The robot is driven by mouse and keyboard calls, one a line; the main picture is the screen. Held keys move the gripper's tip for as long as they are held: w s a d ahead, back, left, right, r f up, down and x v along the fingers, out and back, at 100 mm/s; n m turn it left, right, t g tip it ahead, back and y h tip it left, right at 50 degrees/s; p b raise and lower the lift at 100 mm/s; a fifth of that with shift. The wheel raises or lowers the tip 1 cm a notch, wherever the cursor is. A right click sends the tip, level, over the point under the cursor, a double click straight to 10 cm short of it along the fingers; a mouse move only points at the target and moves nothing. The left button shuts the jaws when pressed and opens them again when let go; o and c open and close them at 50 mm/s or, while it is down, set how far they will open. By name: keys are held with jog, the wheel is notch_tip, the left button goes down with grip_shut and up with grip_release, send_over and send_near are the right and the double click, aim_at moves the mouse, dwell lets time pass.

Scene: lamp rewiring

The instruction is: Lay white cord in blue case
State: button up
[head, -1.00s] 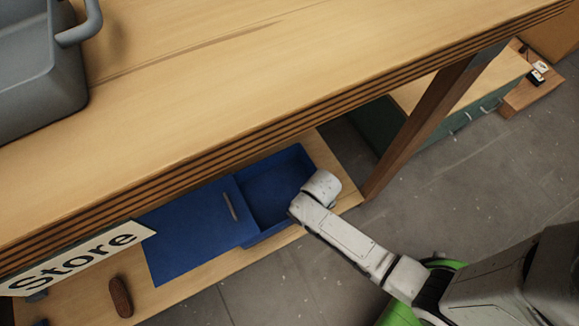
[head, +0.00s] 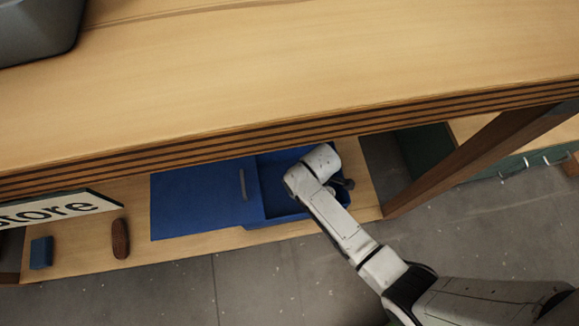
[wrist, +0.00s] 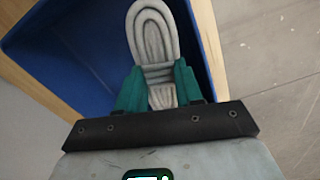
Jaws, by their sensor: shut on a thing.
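The white cord (wrist: 153,32) is a flat bundled coil, seen in the wrist view between the green fingers of my gripper (wrist: 158,80). My gripper is shut on it, and the coil's far end points away from the palm. The blue case (head: 252,193) is open on the low shelf, and its wall also shows in the wrist view (wrist: 211,40). The cord appears over the case's inside; I cannot tell whether it touches the floor of it. In the head view my arm covers the right part of the case and hides the cord.
The blue lid (head: 195,205) with a grey handle lies left of the opening. A brown oblong thing (head: 120,238) and a small blue block (head: 41,252) lie further left on the shelf (head: 190,245). The tabletop edge (head: 300,140) overhangs behind, and a wooden leg (head: 450,175) stands right.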

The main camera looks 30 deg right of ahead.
jog(key=n, duration=0.1)
jog(key=w+f+n+b, duration=0.1)
jog(key=shift+w+a+n, duration=0.25)
jog(key=shift+w+n, duration=0.05)
jog(key=shift+n, duration=0.1)
notch_tip(320, 180, down, 10)
jog(key=b, duration=0.6)
jog(key=shift+r, duration=0.15)
jog(key=o, duration=1.1)
notch_tip(320, 180, up, 12)
jog(key=p, duration=0.6)
jog(key=shift+p, duration=0.35)
